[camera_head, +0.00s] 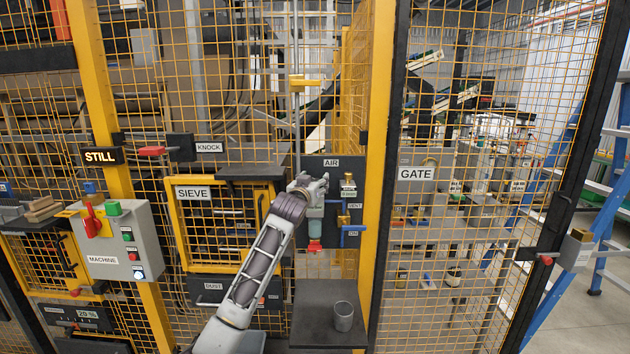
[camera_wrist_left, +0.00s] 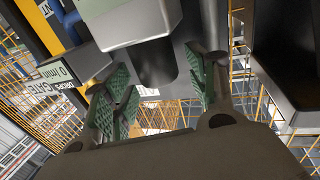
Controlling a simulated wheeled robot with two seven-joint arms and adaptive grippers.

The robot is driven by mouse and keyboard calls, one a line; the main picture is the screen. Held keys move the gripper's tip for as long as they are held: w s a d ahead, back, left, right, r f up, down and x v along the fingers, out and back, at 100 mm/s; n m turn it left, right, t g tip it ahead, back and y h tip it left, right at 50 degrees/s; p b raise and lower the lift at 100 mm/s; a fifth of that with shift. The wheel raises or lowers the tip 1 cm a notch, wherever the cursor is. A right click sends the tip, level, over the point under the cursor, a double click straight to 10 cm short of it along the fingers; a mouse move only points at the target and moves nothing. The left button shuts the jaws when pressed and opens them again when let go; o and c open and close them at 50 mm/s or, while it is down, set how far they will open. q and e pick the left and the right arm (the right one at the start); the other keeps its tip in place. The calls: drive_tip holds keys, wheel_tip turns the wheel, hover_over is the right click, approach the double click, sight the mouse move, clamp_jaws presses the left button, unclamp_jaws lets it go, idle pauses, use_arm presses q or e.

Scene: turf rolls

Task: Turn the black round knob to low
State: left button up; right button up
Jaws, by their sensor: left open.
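The black round knob (camera_wrist_left: 155,64) shows in the left wrist view as a dark cylinder below a light grey block (camera_wrist_left: 130,22). My left gripper (camera_wrist_left: 162,92) is open, with a green-padded finger on each side of the knob in the picture. Gaps show beside the knob, and I see no clear contact. In the head view my left gripper (camera_head: 312,184) is at the upper part of the dark AIR panel (camera_head: 345,262) and hides the knob there. The knob's setting cannot be read. My right gripper is not in view.
A dark shelf (camera_head: 312,325) with a grey cup (camera_head: 343,316) is below. A yellow post (camera_head: 377,150) and the mesh GATE (camera_head: 450,250) stand to the right.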

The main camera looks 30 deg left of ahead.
use_arm(q)
drive_tip(key=shift+w+a, duration=0.2)
drive_tip(key=shift+w, duration=0.45)
drive_tip(key=c, duration=1.1)
drive_tip(key=shift+o, duration=0.2)
